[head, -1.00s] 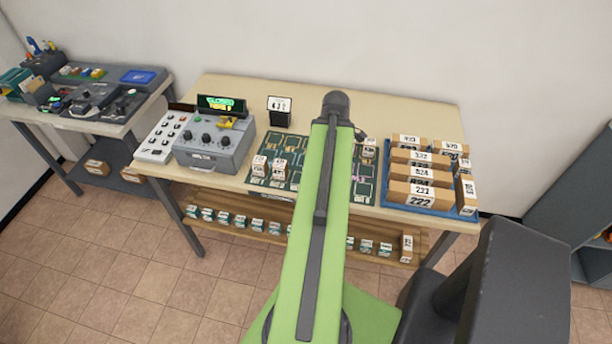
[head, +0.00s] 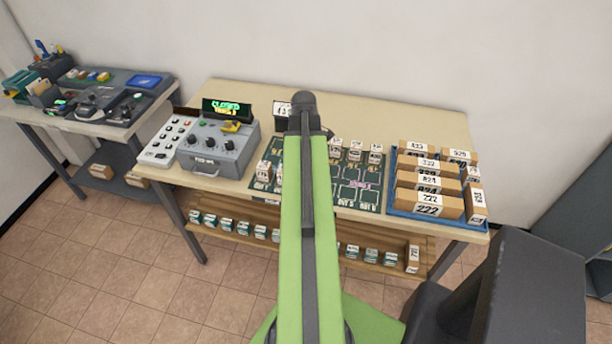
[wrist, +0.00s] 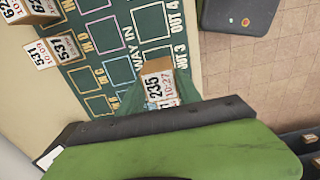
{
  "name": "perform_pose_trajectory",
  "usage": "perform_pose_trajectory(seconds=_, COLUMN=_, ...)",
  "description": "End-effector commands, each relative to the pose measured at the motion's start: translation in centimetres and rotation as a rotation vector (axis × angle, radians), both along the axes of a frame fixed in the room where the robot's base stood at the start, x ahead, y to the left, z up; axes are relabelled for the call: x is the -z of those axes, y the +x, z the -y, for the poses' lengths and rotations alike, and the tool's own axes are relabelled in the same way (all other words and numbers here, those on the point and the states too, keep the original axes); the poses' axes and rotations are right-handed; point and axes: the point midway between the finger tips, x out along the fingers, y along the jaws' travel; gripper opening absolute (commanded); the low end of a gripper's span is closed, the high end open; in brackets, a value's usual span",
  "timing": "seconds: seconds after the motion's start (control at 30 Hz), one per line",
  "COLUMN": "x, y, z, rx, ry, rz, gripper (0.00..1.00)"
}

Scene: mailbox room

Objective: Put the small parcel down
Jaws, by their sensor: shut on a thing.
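In the head view the mat (head: 345,197) lies on the table, and my arm hides my gripper and the held parcel.
Small labelled parcels (head: 355,151) stand along the mat's back, another (head: 264,171) at its left. A blue tray (head: 432,219) of larger parcels is at the right. A grey control box (head: 215,155) with a display (head: 227,109) stands left. The shelf below holds several small boxes.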

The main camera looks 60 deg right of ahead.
Motion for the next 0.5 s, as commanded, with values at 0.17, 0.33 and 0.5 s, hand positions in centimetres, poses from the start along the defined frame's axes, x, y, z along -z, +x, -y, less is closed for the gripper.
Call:
perform_pose_trajectory(seconds=0.17, x=0.4, y=0.2, z=0.0, rx=0.000, ry=0.000, rz=0.000, gripper=0.00)
perform_pose_trajectory(seconds=0.33, x=3.3, y=0.2, z=0.0, rx=-0.001, ry=0.000, rz=0.000, gripper=0.00)
perform_pose_trajectory(seconds=0.5, x=4.3, y=0.2, z=0.0, rx=-0.001, ry=0.000, rz=0.000, gripper=0.00)
